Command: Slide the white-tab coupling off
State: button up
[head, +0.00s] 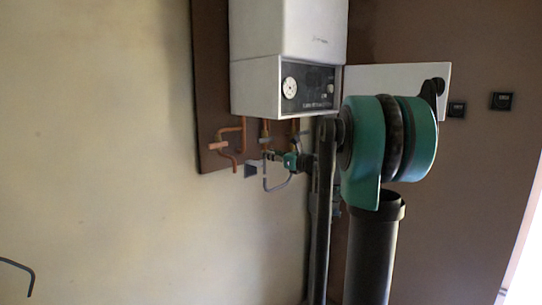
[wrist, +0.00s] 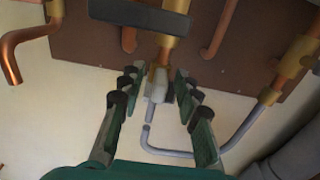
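In the wrist view a pale grey-white coupling (wrist: 158,88) sits below a brass fitting on a copper pipe (wrist: 174,22). A short grey tube end (wrist: 149,114) points down from it. My gripper (wrist: 156,84) is open, with its green and black fingers to the left and right of the coupling. Gaps show on both sides, and contact cannot be made out. In the head view my gripper (head: 282,159) is small among the pipes under the boiler, and the coupling cannot be made out there.
A bent grey pipe (wrist: 190,154) curves below the coupling to a brass fitting (wrist: 271,95) on the right. A dark flat bar (wrist: 140,17) crosses above the coupling. Copper pipes (head: 224,148) hang under the white boiler (head: 285,60).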

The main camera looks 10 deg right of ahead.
grip_shut()
dwell(0.3)
jog(key=shift+f, duration=2.1)
jog(key=shift+c, duration=0.6)
grip_release()
jog(key=shift+w+f, duration=0.1)
jog(key=shift+f, duration=0.05)
jog(key=shift+o, duration=0.7)
jog(key=v, duration=1.2)
